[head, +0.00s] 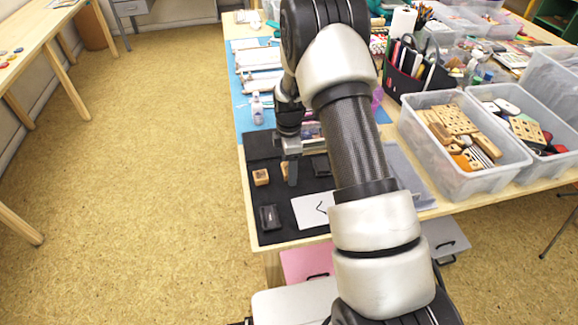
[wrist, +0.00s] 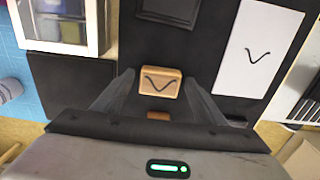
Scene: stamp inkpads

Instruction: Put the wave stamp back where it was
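The wave stamp (wrist: 160,82) is a small wooden block with a dark wave mark on its top face. In the wrist view it lies between the two fingers of my gripper (wrist: 160,78), with a narrow dark gap visible on each side. My gripper looks open. In the head view my gripper (head: 291,172) is low over the black mat (head: 248,204), and its finger partly hides the stamp. A second wooden block (head: 261,177) stands just left of it and shows partly in the wrist view (wrist: 158,115). I cannot tell its mark.
White paper (head: 313,210) bearing a wave mark lies on the mat. A black inkpad (head: 269,217) is near the front left, another (head: 321,165) right of my gripper. A drawer box (wrist: 60,25) and blue mat (head: 242,110) lie behind. Clear bins (head: 470,178) stand right.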

